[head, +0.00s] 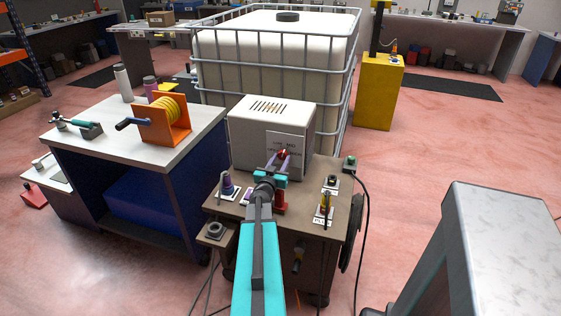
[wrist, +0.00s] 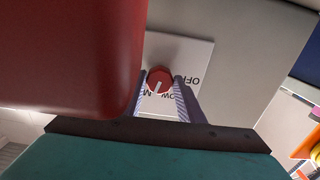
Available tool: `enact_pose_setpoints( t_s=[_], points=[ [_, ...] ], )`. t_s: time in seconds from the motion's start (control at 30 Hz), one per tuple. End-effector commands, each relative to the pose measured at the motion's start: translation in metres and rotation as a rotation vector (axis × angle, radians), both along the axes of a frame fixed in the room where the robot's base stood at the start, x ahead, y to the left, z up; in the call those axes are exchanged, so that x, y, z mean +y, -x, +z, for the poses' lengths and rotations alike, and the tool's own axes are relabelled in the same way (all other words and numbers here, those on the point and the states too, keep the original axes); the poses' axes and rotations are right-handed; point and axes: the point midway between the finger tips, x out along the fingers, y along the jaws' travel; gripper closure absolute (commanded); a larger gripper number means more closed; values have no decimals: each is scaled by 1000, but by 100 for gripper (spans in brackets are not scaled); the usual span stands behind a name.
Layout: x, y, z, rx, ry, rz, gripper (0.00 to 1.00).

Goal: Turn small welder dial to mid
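The small welder (head: 272,132) is a white box with vents on top, standing on a brown cart. Its red dial (head: 284,154) sits on a white label plate on the front. In the wrist view the dial (wrist: 160,79) shows a white pointer line. The label reads upside down there, with OFF at the right, LOW below and an M at the lower left. The pointer slants down between LOW and the M. My gripper (wrist: 161,84) has one finger on each side of the dial, apparently touching it. The gripper also shows in the head view (head: 279,160).
On the cart (head: 300,222) stand purple, yellow and black fittings and a green button. A large red shape (wrist: 70,55) fills the wrist view's upper left. A workbench with an orange cable reel (head: 165,122) is left, a caged white tank (head: 275,60) behind, a grey stand (head: 490,240) right.

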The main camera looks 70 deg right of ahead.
Motion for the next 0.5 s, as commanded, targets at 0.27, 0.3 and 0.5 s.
enact_pose_setpoints(
  t_s=[0.27, 0.3, 0.5],
  points=[
    [0, 0, -1, -42, -2, -1, 88],
    [0, 0, -2, -61, -3, -1, 88],
    [1, 0, -3, -189, -11, 0, 88]
  ],
)
